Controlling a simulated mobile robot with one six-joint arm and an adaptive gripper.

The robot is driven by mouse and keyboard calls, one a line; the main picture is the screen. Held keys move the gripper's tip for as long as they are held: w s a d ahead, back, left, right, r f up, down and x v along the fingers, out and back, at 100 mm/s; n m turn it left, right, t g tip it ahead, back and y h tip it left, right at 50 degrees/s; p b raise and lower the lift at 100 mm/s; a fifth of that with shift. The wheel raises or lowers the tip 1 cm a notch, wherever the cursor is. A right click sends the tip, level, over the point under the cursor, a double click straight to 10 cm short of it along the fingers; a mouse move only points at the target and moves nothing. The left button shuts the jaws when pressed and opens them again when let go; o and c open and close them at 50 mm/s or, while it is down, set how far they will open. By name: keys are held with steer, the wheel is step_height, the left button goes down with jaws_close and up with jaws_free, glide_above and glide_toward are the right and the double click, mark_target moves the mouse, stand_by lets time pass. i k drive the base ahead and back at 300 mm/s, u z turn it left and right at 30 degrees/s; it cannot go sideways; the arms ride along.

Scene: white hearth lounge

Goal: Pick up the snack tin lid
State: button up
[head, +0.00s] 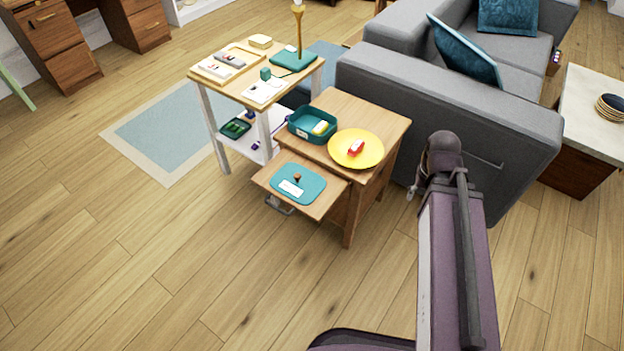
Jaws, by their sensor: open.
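The snack tin lid (311,181) is a flat teal piece with rounded corners, a small brown knob and a white label. It lies on the pulled-out wooden board (321,204) at the front of the small wooden side table. The open teal tin (298,132) stands on the table top above it, with a yellow item inside. My gripper (412,191) shows small at the end of my arm, to the right of the table and well apart from the lid. It is open, and its fingers are partly hidden by the wrist.
A yellow plate (343,159) with a red item sits beside the tin. A wood-and-white trolley (238,94) with a lamp and trays stands behind left. A grey sofa (440,95) is behind my arm. The floor in front is clear.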

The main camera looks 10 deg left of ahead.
mark_target(302, 185)
steer(key=u, duration=0.95)
steer(key=k, duration=0.1)
steer(key=z, duration=2.85)
steer(key=k, duration=0.8)
steer(key=u, duration=2.05)
